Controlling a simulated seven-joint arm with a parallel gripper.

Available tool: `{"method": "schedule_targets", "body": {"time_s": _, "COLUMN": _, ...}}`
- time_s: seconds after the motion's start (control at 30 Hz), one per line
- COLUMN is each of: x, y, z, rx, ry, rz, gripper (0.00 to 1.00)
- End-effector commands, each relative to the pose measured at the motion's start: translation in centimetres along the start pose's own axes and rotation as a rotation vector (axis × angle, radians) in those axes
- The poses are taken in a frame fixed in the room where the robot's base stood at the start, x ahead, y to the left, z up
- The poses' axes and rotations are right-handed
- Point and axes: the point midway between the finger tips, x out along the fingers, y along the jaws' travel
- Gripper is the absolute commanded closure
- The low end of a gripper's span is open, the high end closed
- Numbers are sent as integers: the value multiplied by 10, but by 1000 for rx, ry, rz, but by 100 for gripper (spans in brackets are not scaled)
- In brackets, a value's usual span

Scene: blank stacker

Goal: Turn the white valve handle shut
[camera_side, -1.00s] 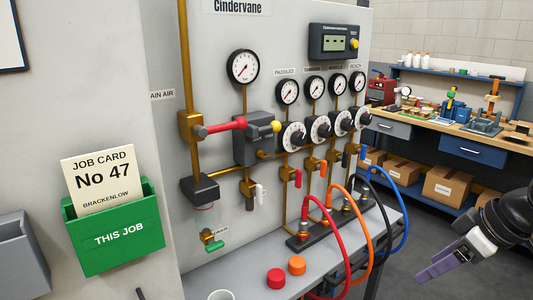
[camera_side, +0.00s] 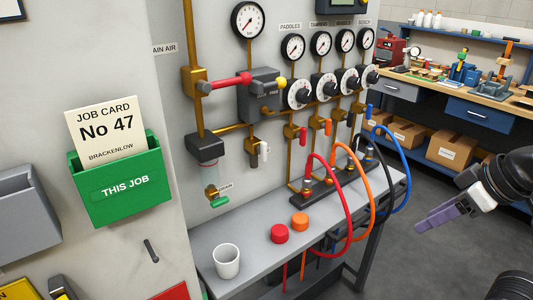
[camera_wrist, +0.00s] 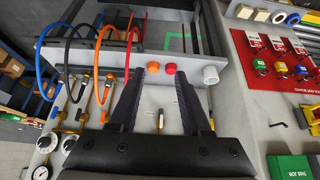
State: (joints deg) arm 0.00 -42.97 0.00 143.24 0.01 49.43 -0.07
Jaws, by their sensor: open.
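The white valve handle (camera_side: 265,148) hangs pointing down beside a small brass valve (camera_side: 252,142), under the dark grey regulator block (camera_side: 258,95) on the panel. My gripper (camera_side: 436,217) is at the right of the side view, in free air, well apart from the handle. In the wrist view my gripper (camera_wrist: 158,76) shows two dark fingers spread apart with nothing held. A small pale handle (camera_wrist: 160,118) shows between the fingers, farther off; it looks like the white one, but I cannot be sure.
A red lever (camera_side: 228,81) sits left of the block. Red, orange and blue hoses (camera_side: 400,180) loop out over the grey shelf (camera_side: 240,237). A white cup (camera_side: 226,261), a red cap (camera_side: 279,233) and an orange cap (camera_side: 299,221) stand on the shelf. Open floor lies to the right.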

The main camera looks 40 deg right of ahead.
Motion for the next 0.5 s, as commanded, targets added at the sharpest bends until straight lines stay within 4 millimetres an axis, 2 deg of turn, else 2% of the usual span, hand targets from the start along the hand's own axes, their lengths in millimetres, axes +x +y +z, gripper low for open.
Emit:
{"method": "schedule_targets", "body": {"time_s": 0.07, "x": -1, "y": 0, "z": -18, "rx": 1, "ry": 79, "rz": -2, "gripper": 52}}
{"method": "schedule_targets", "body": {"time_s": 0.3, "x": -13, "y": -3, "z": -115, "rx": 15, "ry": 472, "rz": -16, "gripper": 52}}
{"method": "schedule_targets", "body": {"time_s": 0.5, "x": -13, "y": -5, "z": -188, "rx": 32, "ry": 737, "rz": -26, "gripper": 52}}
